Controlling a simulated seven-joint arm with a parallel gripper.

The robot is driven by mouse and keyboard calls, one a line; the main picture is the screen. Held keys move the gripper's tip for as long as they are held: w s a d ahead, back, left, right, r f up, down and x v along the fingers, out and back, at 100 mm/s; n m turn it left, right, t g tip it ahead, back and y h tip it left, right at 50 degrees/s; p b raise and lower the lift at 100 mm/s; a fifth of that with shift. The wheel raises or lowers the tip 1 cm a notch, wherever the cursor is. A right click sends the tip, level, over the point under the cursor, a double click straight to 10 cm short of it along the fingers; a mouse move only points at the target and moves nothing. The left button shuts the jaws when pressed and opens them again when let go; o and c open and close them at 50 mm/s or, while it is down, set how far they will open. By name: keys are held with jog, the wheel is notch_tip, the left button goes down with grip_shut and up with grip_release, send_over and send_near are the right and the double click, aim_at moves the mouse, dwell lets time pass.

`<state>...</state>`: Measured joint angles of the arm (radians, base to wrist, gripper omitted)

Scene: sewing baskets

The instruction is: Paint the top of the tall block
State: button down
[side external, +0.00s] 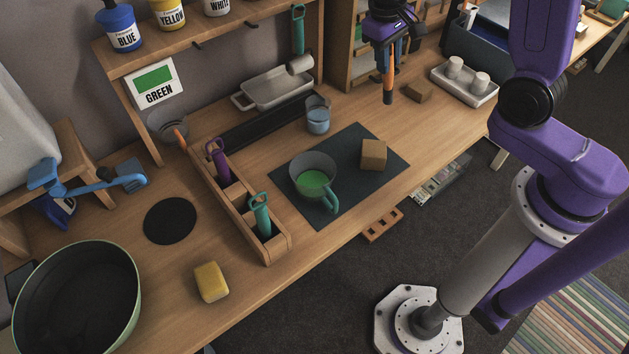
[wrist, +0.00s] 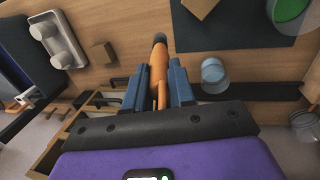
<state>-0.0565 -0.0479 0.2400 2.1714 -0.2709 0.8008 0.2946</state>
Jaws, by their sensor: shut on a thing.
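My gripper (side external: 388,62) is shut on an orange-handled tool, probably a brush (side external: 388,88), which hangs down with a dark tip. In the wrist view the tool (wrist: 158,75) sits between the two blue fingers, its dark tip clear of the table objects. The taller block (side external: 373,155) stands on the dark mat (side external: 345,205), its top bare wood; its edge shows in the wrist view (wrist: 200,8). A lower block (side external: 418,90) lies on the table behind, right of my gripper. A cup of green paint (side external: 313,182) stands on the mat, left of the taller block.
A sign (side external: 157,83) reads GREEN. A jar of bluish liquid (side external: 317,115) stands behind the mat. A wooden caddy (side external: 273,243) holds purple- and teal-handled tools. A tray with two white cups (side external: 480,92) is at right. A yellow sponge (side external: 211,282) and large bowl (side external: 130,310) are at left.

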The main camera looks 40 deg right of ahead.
jog(key=shift+a, duration=0.15)
dwell(0.3)
jog(key=s+a+r+y, duration=0.1)
jog(key=a, duration=1)
jog(key=s+a+r+y, duration=0.1)
jog(key=s+a, duration=0.1)
jog(key=a, duration=0.9)
notch_tip(320, 180, down, 13)
jog(key=shift+w, duration=0.15)
jog(key=shift+d, duration=0.1)
notch_tip(320, 180, up, 11)
dwell(1.5)
jog(key=shift+f, duration=0.1)
dwell(1.8)
